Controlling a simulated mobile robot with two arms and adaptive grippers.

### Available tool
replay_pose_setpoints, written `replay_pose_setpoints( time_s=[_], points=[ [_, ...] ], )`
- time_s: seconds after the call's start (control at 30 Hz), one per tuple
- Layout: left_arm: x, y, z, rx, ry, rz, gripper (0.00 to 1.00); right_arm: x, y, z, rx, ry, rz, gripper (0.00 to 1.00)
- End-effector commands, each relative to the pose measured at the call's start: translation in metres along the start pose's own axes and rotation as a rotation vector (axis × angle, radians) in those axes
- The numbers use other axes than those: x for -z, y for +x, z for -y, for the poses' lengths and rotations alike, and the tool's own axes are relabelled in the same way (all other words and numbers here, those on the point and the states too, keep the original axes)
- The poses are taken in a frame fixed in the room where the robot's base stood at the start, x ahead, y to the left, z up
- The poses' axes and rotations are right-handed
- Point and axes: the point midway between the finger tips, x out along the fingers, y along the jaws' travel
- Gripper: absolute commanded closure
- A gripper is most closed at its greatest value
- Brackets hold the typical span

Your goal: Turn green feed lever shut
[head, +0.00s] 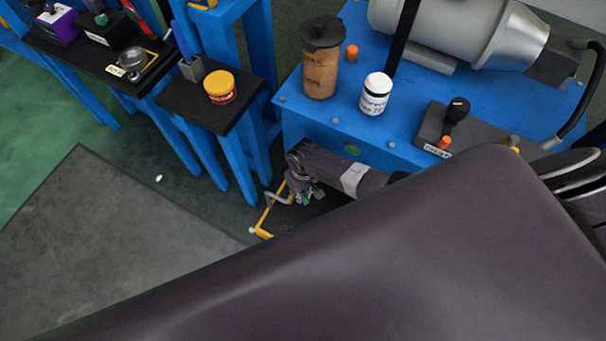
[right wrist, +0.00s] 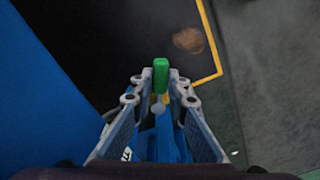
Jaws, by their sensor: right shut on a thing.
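The green feed lever (right wrist: 161,76) stands between the fingertips of my right gripper (right wrist: 160,92) in the right wrist view. The fingers are closed on it from both sides. In the head view my right gripper (head: 303,193) is low at the front of the blue stand, small and partly hidden by its own wrist. Only a small bit of green shows there at the fingers. The lever's base and pivot are mostly hidden. My left gripper is not in view.
The blue stand (head: 300,125) carries a brown jar (head: 320,72), a white bottle (head: 375,94) and a grey motor (head: 470,30). A yellow-edged dark area (right wrist: 130,30) lies below the gripper. A black shelf (head: 215,112) with a yellow tub (head: 220,87) stands left. My dark arm covers the foreground.

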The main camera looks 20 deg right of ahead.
Motion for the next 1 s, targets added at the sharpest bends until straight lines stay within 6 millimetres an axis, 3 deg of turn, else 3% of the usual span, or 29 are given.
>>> replay_pose_setpoints(
  time_s=[0.2, 0.57, 0.77, 1.0],
  points=[
    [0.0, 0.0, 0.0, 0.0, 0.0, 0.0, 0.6, -0.002, 0.001, 0.0, 0.0, 0.0, 0.004, 0.68],
    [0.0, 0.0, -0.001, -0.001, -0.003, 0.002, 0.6, 0.0, -0.003, 0.0, 0.001, 0.001, -0.001, 0.68],
    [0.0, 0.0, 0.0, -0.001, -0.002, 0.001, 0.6, 0.0, -0.021, 0.0, 0.002, 0.0, -0.002, 0.68],
    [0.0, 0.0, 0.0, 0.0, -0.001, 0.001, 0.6, 0.0, -0.057, 0.0, 0.001, 0.0, -0.001, 0.68]
  ],
)
